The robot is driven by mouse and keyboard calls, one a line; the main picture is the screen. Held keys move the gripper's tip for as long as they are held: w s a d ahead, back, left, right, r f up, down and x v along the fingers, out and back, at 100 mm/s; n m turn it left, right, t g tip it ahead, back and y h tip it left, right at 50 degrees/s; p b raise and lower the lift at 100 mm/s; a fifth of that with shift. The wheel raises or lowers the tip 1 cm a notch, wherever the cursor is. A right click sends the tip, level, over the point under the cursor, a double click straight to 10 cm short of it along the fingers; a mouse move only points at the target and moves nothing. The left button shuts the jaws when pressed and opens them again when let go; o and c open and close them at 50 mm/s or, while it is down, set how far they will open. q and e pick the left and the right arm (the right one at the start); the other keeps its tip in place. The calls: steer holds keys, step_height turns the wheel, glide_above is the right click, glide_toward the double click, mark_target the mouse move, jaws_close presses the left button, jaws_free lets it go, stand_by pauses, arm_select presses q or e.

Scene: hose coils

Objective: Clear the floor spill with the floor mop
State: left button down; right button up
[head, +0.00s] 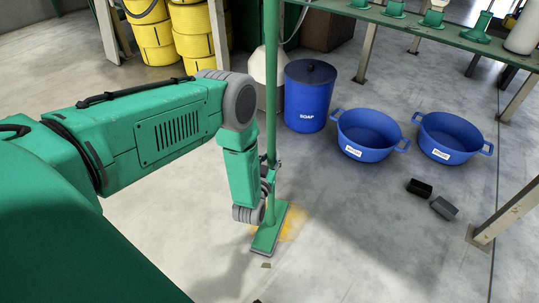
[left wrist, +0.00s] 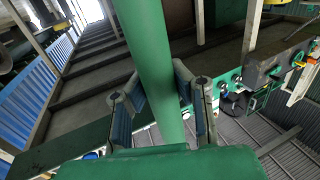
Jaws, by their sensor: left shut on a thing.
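The floor mop is a green pole (head: 271,80) with a flat green head (head: 269,230) that rests on the floor. An orange-yellow spill (head: 294,222) lies on the grey floor, partly under and beside the mop head. My left gripper (head: 268,176) is shut on the mop pole, low down above the head. In the left wrist view the pole (left wrist: 155,60) runs between the two fingers of my left gripper (left wrist: 165,105). The pole stands nearly upright. My right gripper is not in view.
A blue soap barrel (head: 307,100) and two blue tubs (head: 366,136) (head: 450,139) stand behind and right of the mop. Two small dark blocks (head: 419,188) (head: 444,208) lie on the floor. Yellow drums (head: 193,35) stand at the back. A green bench (head: 440,25) is at upper right.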

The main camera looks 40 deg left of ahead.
arm_select(q)
steer(key=shift+w+d+r, duration=0.1)
steer(key=shift+d, duration=0.05)
stand_by(0.4)
steer(key=shift+d, duration=1.7)
steer(key=shift+s+d, duration=0.25)
steer(key=shift+d, duration=1.2)
steer(key=shift+d, duration=0.4)
steer(key=shift+a, duration=0.9)
stand_by(1.5)
